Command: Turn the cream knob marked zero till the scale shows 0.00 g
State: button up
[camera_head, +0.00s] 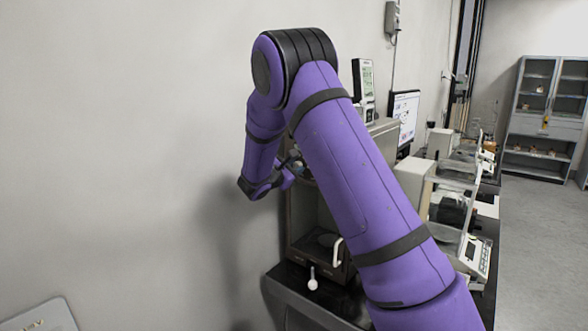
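A small pale round knob (312,284) on a short stem shows at the lower front of a dark open-fronted case (296,250). I cannot read any mark on it. A white curved handle (337,251) is just above and right of it. My purple arm rises from the lower right, bends at the top and hangs down to the wrist left of the case, well above the knob. Small dark parts beside the wrist may belong to my gripper (292,161); its fingers cannot be made out. A scale with a grey display (471,251) stands at the right; its reading is illegible.
A dark table (302,300) carries the case and runs along the wall. An upright display unit (364,78), a monitor (403,115) and glass-sided instruments (449,208) stand further along. A grey cabinet (546,105) is at the back right, with open floor before it.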

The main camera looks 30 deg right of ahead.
jog(key=o, duration=0.4)
jog(key=shift+c, duration=0.2)
jog(key=shift+a, duration=0.15)
jog(key=v, duration=1)
jog(key=shift+a, duration=0.25)
jog(key=shift+s, duration=0.15)
